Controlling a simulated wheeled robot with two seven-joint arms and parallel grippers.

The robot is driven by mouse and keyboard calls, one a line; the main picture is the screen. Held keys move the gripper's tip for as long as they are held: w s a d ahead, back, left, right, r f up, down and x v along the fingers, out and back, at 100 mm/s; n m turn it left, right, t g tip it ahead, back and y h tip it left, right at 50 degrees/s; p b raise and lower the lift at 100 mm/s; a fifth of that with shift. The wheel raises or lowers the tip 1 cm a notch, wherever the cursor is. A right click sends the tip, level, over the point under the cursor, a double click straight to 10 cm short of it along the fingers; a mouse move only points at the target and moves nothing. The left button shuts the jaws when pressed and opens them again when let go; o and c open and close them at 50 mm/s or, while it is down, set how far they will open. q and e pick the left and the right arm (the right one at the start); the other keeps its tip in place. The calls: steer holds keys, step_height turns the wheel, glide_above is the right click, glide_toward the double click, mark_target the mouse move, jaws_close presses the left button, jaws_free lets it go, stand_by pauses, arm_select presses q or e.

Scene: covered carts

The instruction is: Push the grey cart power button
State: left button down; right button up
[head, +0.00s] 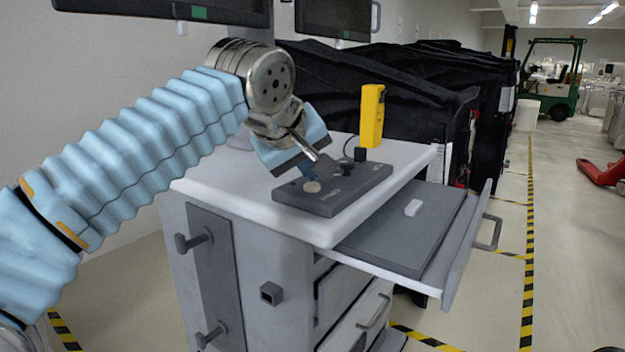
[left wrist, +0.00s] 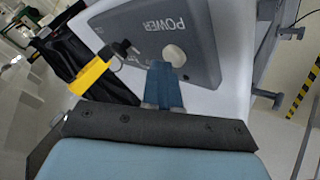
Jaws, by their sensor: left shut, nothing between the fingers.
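The grey cart (head: 255,212) stands in front of me with a dark grey control panel (head: 372,180) on its top. A round, pale power button (head: 312,187) sits near the panel's left end. In the left wrist view the power button (left wrist: 174,55) lies close to the word POWER. My left gripper (head: 324,168) is shut and empty, reaching down over the panel just behind the button. In the left wrist view its fingertips (left wrist: 160,68) appear right beside the button. I cannot tell whether they touch the panel. My right gripper is not in view.
A yellow scanner-like device (head: 372,115) stands behind the panel. Black-covered carts (head: 420,110) fill the back. Open floor lies to the right.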

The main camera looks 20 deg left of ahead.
mark_target(309, 186)
arm_select(q)
steer(key=shift+r, duration=0.35)
steer(key=shift+p, duration=0.3)
step_height(309, 186, up, 5)
steer(key=p, duration=0.4)
steer(key=shift+f, duration=0.15)
steer(key=shift+r, duration=0.65)
